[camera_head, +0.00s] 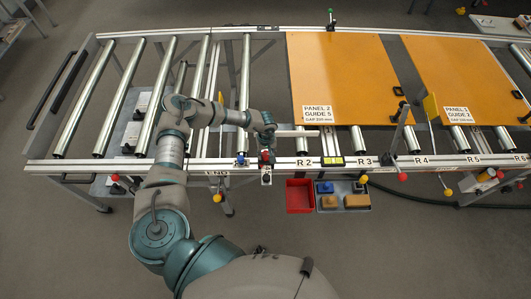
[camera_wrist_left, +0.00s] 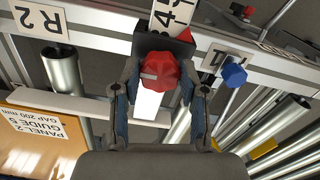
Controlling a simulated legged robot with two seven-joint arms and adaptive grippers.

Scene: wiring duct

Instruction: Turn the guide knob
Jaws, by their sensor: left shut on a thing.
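The red guide knob (camera_wrist_left: 158,70) is a faceted red cap on a dark block at the front rail. In the left wrist view it sits between the two fingers of my left gripper (camera_wrist_left: 160,84), which is shut on it. In the head view my left gripper (camera_head: 265,143) reaches the front rail left of the R2 label, and the red knob (camera_head: 264,156) shows only as a small patch at its tip. The knob's underside is hidden. My right gripper is not in view.
A blue knob (camera_wrist_left: 233,75) stands close beside the gripper. Two orange panels (camera_head: 340,80) (camera_head: 460,75) lie on the rollers to the right. A red bin (camera_head: 300,197) and a tray of blocks (camera_head: 342,207) sit below the rail. Bare rollers (camera_head: 115,105) lie to the left.

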